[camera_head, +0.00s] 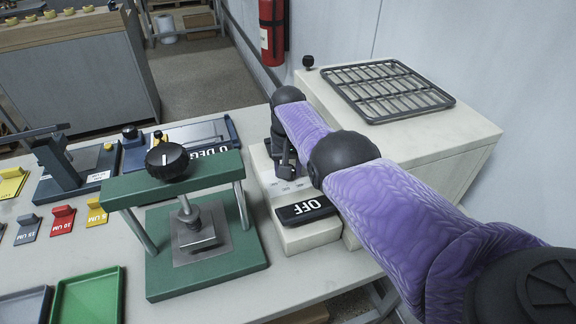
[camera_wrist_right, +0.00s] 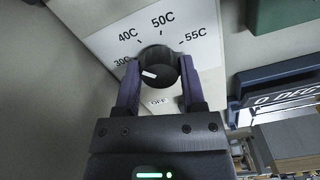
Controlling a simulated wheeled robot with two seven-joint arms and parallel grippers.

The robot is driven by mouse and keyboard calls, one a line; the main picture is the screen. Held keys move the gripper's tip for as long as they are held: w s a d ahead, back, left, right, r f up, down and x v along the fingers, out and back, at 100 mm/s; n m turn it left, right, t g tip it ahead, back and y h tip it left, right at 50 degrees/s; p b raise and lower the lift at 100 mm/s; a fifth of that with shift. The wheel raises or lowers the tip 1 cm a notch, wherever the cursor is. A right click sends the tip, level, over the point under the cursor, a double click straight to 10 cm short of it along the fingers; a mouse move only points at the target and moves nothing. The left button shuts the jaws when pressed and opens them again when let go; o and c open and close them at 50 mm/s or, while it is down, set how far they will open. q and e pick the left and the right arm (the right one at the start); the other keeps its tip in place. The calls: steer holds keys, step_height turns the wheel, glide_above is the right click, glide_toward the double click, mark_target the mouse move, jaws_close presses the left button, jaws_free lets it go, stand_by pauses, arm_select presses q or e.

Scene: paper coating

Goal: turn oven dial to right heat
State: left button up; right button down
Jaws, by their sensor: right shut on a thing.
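The oven dial (camera_wrist_right: 160,66) is a dark round knob with a white pointer mark, on a white panel (camera_wrist_right: 105,42) printed 30C, 40C, 50C and 55C. The pointer lies toward the left, roughly on the 30C side; its exact reading is hard to tell. My right gripper (camera_wrist_right: 159,78) is shut on the dial, one finger on each side. In the head view my right gripper (camera_head: 284,158) reaches down at the front of the white oven (camera_head: 455,150), and the dial is hidden there. My left gripper is not in view.
A green press (camera_head: 165,270) with a black knob stands to the left. A wire rack (camera_head: 388,90) lies on the oven. Colored trays and blocks lie further left.

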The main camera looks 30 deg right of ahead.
steer(key=shift+m, duration=1.6)
steer(key=shift+c, duration=0.9)
jaws_free()
steer(key=shift+r, duration=0.1)
step_height(320, 180, up, 9)
steer(key=p, duration=0.6)
steer(key=shift+p, duration=0.3)
steer(key=shift+r, duration=0.4)
